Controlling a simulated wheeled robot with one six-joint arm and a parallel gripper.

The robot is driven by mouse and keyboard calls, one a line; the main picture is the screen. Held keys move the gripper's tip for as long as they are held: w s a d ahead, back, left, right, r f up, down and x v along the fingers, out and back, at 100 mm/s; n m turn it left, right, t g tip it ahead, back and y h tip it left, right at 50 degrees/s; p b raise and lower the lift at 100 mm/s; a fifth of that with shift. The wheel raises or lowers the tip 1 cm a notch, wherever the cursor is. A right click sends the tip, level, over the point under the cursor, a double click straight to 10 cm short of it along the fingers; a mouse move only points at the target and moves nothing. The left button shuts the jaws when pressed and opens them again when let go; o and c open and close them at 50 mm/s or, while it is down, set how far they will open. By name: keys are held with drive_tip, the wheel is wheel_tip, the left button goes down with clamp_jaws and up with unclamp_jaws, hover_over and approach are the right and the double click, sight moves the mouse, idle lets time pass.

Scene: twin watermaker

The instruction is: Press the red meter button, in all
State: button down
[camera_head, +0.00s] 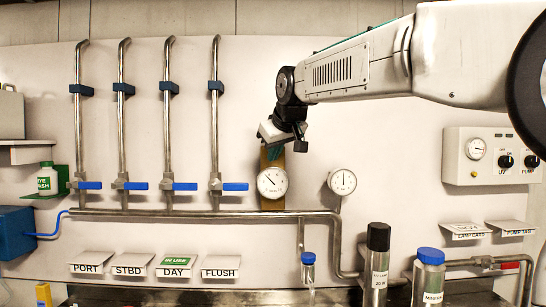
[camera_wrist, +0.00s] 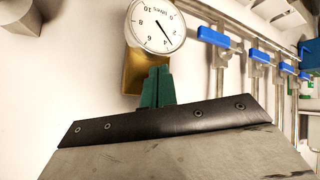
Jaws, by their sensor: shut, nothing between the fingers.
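The round white meter (camera_head: 271,182) hangs on the pipe at the middle of the wall panel, with a brass body (camera_head: 273,203) behind its dial. In the wrist view the dial (camera_wrist: 157,25) appears upside down at the top, with the brass body (camera_wrist: 131,75) below it. My gripper (camera_head: 273,153) is at the top of the meter, its green fingers shut and empty. In the wrist view the fingertips (camera_wrist: 157,72) overlap the brass body's edge; I cannot tell whether they touch it. No red button shows on the meter; the fingers may hide it.
A second gauge (camera_head: 342,181) is close on the right. Several blue-handled valves (camera_head: 235,187) line the pipes at left. A control box (camera_head: 492,156) is at far right.

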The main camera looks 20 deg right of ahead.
drive_tip(key=shift+w, duration=0.15)
drive_tip(key=shift+w+d, duration=0.1)
drive_tip(key=shift+w, duration=0.15)
drive_tip(key=shift+w+d, duration=0.15)
drive_tip(key=shift+w, duration=0.3)
idle(0.6)
drive_tip(key=shift+s, duration=0.1)
drive_tip(key=shift+s+a, duration=0.3)
drive_tip(key=shift+s, duration=0.45)
drive_tip(key=shift+s+a, duration=0.25)
drive_tip(key=shift+s, duration=0.55)
drive_tip(key=shift+s+a, duration=0.25)
drive_tip(key=shift+s, duration=0.55)
drive_tip(key=shift+s+a, duration=0.25)
drive_tip(key=shift+s, duration=0.55)
